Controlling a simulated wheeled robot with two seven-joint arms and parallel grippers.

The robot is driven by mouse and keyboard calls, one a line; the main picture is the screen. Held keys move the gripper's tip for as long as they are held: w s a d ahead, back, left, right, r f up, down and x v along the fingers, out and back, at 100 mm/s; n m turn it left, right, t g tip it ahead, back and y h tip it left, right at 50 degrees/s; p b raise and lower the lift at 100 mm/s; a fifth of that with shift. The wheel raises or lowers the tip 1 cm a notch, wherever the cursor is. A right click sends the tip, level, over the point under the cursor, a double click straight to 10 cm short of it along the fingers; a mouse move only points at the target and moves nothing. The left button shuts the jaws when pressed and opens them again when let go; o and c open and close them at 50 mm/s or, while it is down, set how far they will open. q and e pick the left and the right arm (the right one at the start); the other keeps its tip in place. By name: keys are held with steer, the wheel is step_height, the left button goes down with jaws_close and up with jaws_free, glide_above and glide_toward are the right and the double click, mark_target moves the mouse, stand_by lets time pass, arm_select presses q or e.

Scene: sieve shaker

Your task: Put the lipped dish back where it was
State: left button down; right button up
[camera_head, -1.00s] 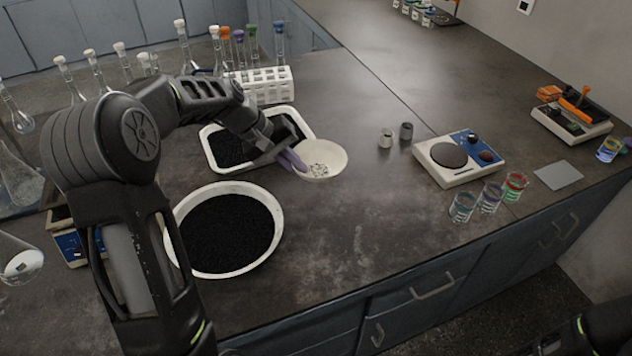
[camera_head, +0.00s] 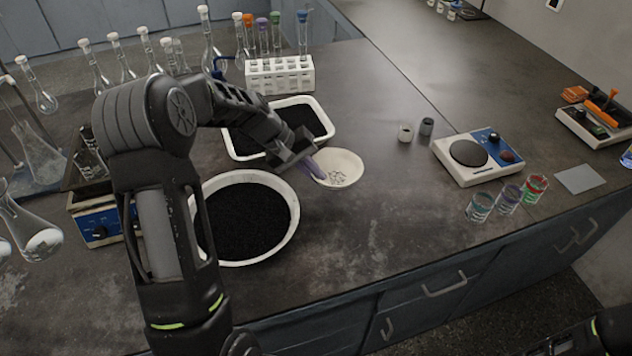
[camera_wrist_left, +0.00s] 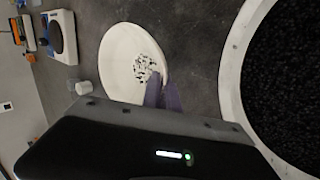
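The lipped dish is a small white round dish (camera_head: 341,166) with dark and pale bits inside, near the middle of the head view. It also shows in the wrist view (camera_wrist_left: 118,62). My left gripper (camera_head: 317,168) has purple fingers (camera_wrist_left: 162,94) close together at the dish's rim, shut on it. The dish looks about level; I cannot tell whether it touches the bench. The fingers hide a little of the rim. My right gripper is not in view; only a dark part of that arm shows at the lower right.
A white rectangular tray (camera_head: 325,117) of black grains lies behind the dish. A large round white pan (camera_head: 292,222) of black grains stands at front left. A hotplate stirrer (camera_head: 447,160), two small pots and several beakers stand right. Bare bench lies in front of the dish.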

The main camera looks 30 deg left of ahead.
arm_select(q)
steer(key=shift+f, duration=1.8)
steer(key=shift+f, duration=0.1)
steer(key=c, duration=1.9)
jaws_free()
steer(key=shift+p, duration=0.3)
steer(key=b+v, duration=0.1)
steer(key=v, duration=1.1)
steer(key=shift+s, duration=0.15)
